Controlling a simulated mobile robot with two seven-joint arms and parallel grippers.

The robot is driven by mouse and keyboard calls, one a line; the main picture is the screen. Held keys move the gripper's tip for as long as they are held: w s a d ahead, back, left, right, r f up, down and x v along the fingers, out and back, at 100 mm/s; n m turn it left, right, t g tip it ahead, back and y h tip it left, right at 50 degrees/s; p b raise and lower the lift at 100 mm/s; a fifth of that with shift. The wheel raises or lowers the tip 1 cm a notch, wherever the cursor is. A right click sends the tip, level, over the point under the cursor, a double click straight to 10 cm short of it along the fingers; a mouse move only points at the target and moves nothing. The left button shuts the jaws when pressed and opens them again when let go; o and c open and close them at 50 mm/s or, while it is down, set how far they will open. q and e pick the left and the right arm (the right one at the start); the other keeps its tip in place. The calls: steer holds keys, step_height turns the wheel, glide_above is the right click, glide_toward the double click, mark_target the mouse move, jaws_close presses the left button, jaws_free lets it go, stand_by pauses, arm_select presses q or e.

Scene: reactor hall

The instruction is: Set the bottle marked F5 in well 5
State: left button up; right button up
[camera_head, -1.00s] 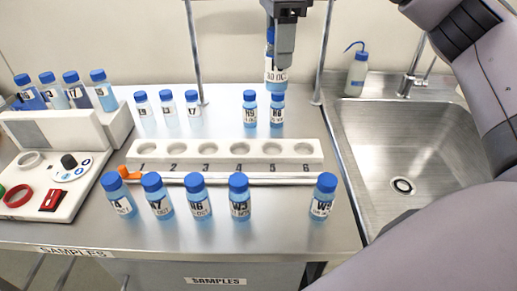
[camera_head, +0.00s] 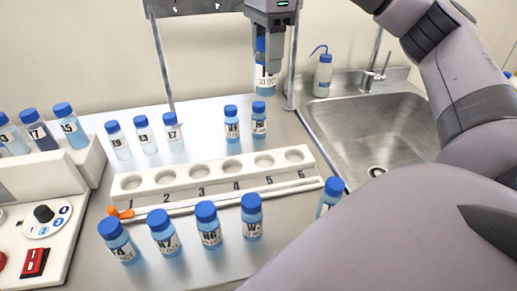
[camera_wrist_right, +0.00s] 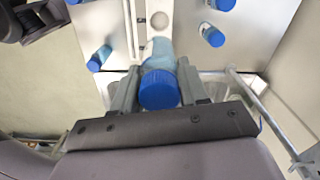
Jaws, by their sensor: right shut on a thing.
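My right gripper (camera_head: 270,45) is shut on a blue-capped bottle (camera_head: 265,80) and holds it upright above the back of the bench. Its label is partly covered by a finger, so I cannot read the mark. In the right wrist view its cap (camera_wrist_right: 160,90) sits between the two fingers. The white rack (camera_head: 150,201) has a row of wells numbered 1 to 6, and all look empty. Well 5 (camera_head: 264,160) is second from the right, in front of and below the held bottle. My left gripper is not in view.
Two bottles (camera_head: 232,124) stand behind the rack, close below the held bottle. Three paler bottles (camera_head: 145,134) stand further left. Several bottles (camera_head: 207,226) line the front of the rack. A metal post (camera_head: 293,60) rises right of the gripper, before the sink (camera_head: 385,125) and wash bottle (camera_head: 322,76).

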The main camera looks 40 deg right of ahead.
mark_target(267, 93)
step_height(267, 93, down, 8)
steer(key=b, duration=0.4)
steer(key=shift+f, duration=0.1)
step_height(267, 93, down, 12)
steer(key=shift+r, duration=0.25)
steer(key=shift+f, duration=0.2)
steer(key=o, duration=1.1)
steer(key=shift+r, duration=0.1)
